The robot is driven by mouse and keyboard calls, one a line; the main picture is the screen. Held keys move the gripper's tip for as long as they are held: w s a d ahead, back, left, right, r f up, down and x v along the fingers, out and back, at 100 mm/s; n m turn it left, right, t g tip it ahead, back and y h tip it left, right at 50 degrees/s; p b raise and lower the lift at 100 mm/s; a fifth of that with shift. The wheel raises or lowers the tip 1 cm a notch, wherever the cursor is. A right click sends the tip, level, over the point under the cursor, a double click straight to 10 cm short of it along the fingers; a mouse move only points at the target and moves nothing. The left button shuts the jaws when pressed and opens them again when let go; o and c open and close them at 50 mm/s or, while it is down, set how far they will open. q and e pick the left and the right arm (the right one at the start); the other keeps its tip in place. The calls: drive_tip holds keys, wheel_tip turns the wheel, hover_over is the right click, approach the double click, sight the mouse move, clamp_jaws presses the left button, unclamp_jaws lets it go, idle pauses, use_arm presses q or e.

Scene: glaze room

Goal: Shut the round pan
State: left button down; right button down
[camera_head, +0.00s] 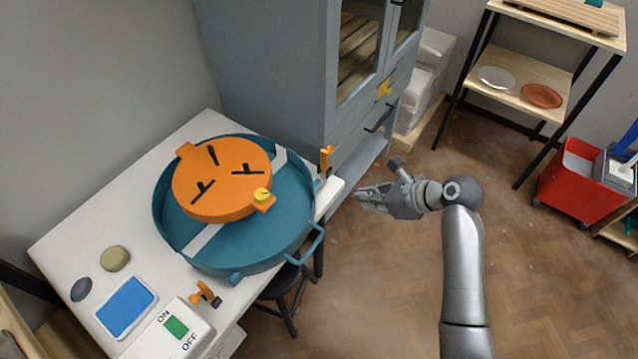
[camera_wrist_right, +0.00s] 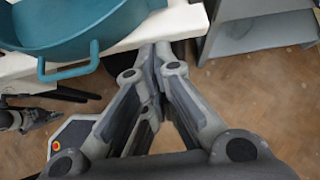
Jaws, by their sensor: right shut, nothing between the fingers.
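The round pan (camera_head: 285,225) is a teal basin with a raised rim on a white worktop. A pale strip shows across its floor on both sides of an orange round wheel head (camera_head: 220,180), like a gap between two halves. A teal loop handle (camera_head: 318,245) sticks out at its front right. Orange latches stand at the pan's right (camera_head: 326,162) and front (camera_head: 205,293). My right gripper (camera_head: 366,198) is shut and empty, to the right of the pan and apart from it. In the wrist view the pan (camera_wrist_right: 75,22) is beyond the fingers, at upper left.
The worktop (camera_head: 75,225) also holds a blue sponge tray (camera_head: 126,302) and an ON/OFF switch box (camera_head: 178,328). A grey cabinet (camera_head: 290,70) stands close behind. A shelf rack (camera_head: 515,95) and red bin (camera_head: 575,180) are at right. Open floor lies around my right arm.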

drive_tip(key=b, duration=0.1)
approach(329, 201)
drive_tip(key=x, duration=0.4)
drive_tip(key=shift+a+f, duration=0.1)
drive_tip(key=shift+f, duration=0.05)
drive_tip(key=w+a, duration=0.2)
drive_tip(key=shift+a, duration=0.3)
drive_tip(key=shift+w+a, duration=0.25)
drive_tip(key=shift+a, duration=0.05)
